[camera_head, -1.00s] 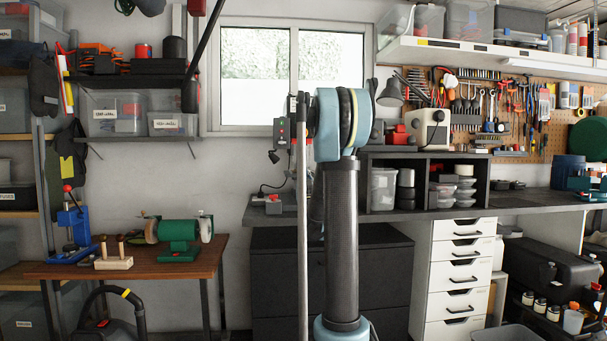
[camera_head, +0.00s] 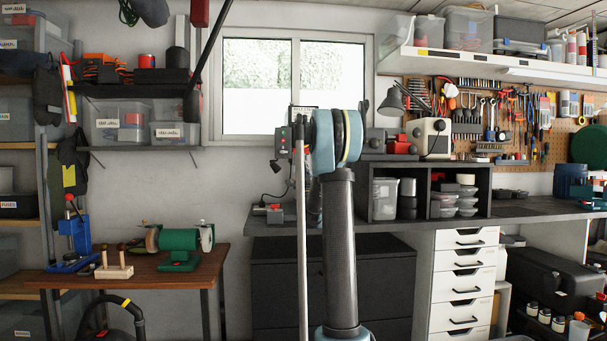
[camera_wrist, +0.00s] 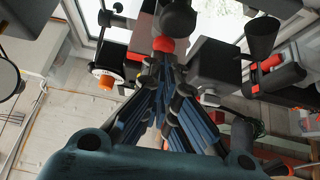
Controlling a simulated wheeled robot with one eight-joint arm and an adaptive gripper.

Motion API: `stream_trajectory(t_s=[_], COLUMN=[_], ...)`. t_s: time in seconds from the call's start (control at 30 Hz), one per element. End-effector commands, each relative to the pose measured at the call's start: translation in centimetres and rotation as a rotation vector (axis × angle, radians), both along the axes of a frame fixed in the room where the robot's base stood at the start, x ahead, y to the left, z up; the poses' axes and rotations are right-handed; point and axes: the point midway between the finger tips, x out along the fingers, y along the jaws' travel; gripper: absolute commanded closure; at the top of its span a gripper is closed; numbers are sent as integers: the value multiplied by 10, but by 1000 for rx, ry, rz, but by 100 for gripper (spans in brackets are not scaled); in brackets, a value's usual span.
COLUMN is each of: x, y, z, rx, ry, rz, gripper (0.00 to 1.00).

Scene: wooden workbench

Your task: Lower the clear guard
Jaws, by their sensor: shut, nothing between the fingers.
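I cannot make out the clear guard for certain in either view. A grey machine with a button box (camera_head: 282,143) stands on the dark bench behind my arm, which hides most of it. In the wrist view, my gripper (camera_wrist: 162,68) is shut and empty, its blue fingers meeting at the tips. A red knob (camera_wrist: 163,44) shows just beyond the fingertips; I cannot tell whether they touch it. My gripper is hidden in the head view.
A green bench grinder (camera_head: 178,240) and a blue press (camera_head: 74,240) stand on the wooden table at left. A black open cubby (camera_head: 425,193) and a cream machine (camera_head: 430,138) are right of my arm. A window (camera_head: 247,90) is behind.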

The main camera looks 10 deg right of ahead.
Motion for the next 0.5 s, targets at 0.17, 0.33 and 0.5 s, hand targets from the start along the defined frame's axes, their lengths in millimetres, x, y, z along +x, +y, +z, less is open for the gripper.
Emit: stream_trajectory(t_s=[0.17, 0.33, 0.5], x=[0, 1, 12], y=[0, 0, -1], z=[0, -1, -5], rx=[0, 0, 0], ry=[0, 0, 0], rz=[0, 0, 0], gripper=[100, 100, 100])
